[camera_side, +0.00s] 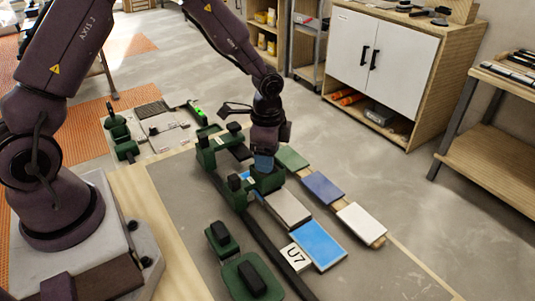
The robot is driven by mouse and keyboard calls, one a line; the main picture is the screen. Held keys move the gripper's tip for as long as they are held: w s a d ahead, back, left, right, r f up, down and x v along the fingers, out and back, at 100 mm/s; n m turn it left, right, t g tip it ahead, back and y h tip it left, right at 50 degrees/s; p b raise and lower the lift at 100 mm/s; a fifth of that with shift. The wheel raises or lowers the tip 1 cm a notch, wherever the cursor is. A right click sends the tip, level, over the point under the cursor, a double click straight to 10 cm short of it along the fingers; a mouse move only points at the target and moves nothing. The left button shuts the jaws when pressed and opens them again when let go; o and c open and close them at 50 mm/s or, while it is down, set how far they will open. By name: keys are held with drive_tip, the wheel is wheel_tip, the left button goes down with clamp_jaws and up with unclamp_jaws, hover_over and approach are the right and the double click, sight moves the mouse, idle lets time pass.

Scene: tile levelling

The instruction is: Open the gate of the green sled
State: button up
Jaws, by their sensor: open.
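The green sled (207,156) sits around the middle of the grey work board, on a dark rail. It is a dark green frame with black knobs on top. My gripper (264,160) points down at the sled's right side, just over a green block (266,180). Its fingertips are small and partly hidden, and I cannot tell whether they touch the block. Nothing held shows between them. I cannot make out which part of the sled is the gate, or its position.
Grey (287,207), blue (319,245), green (291,158), purple (322,188) and white (361,222) tiles lie to the right and front. A U7 card (295,257) lies by the rail. Green knobbed blocks (222,239) stand in front. A cabinet (382,55) stands behind.

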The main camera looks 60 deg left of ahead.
wheel_tip(320, 180, up, 13)
drive_tip(key=shift+f, duration=0.2)
idle(0.4)
